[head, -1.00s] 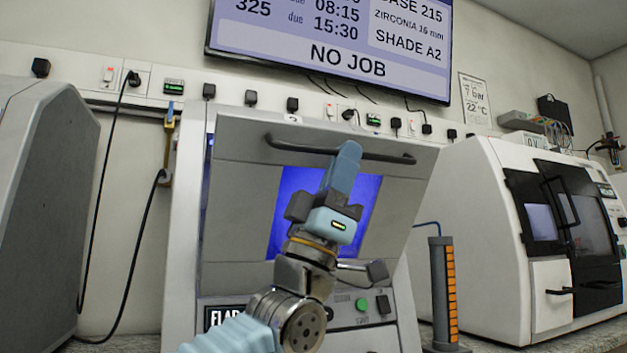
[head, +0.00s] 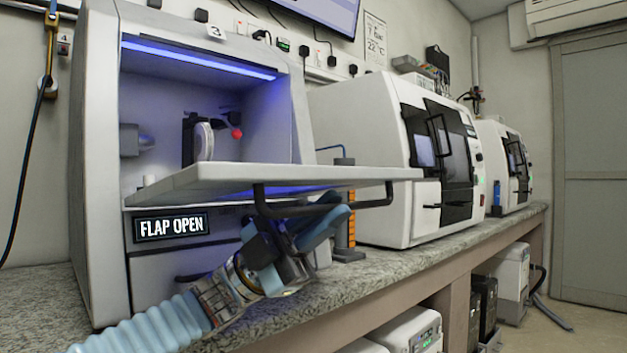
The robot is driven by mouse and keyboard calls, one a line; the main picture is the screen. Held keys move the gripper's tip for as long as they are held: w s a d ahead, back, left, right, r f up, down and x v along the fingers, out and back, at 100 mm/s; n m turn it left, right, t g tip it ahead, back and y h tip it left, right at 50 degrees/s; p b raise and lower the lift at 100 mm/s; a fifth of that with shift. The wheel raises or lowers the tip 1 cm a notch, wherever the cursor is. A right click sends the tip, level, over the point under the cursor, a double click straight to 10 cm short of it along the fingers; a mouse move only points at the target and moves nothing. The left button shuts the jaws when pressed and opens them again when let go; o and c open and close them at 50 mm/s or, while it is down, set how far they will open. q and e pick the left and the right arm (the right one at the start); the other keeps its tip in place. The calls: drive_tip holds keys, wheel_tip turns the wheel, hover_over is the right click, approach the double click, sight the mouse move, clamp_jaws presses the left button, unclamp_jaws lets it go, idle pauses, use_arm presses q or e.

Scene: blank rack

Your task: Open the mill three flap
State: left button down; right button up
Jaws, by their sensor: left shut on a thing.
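The mill three (head: 95,150), marked with a 3 tag, stands at the left in the head view. Its flap (head: 270,176) is lowered to about level and sticks out to the front. Its display (head: 171,227) reads FLAP OPEN. The blue-lit chamber (head: 260,115) is exposed, with a pale disc in a dark holder and a red ball inside. My left gripper (head: 325,215) is at the black bar handle (head: 375,203) under the flap's front edge, its light blue fingers shut on the handle. The right gripper is not in view.
More white mills (head: 375,150) stand along the stone-topped bench (head: 350,275) to the right. A dark post with orange marks (head: 346,235) stands just behind the gripper. White boxes (head: 405,330) sit below the bench. A grey door (head: 600,170) is at the far right.

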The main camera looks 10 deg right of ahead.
use_arm(q)
drive_tip(key=shift+f+m+y, duration=0.4)
drive_tip(key=shift+f+y, duration=0.1)
drive_tip(key=shift+f, duration=0.45)
drive_tip(key=c, duration=1.5)
unclamp_jaws()
drive_tip(key=shift+o, duration=0.2)
drive_tip(key=shift+f, duration=0.1)
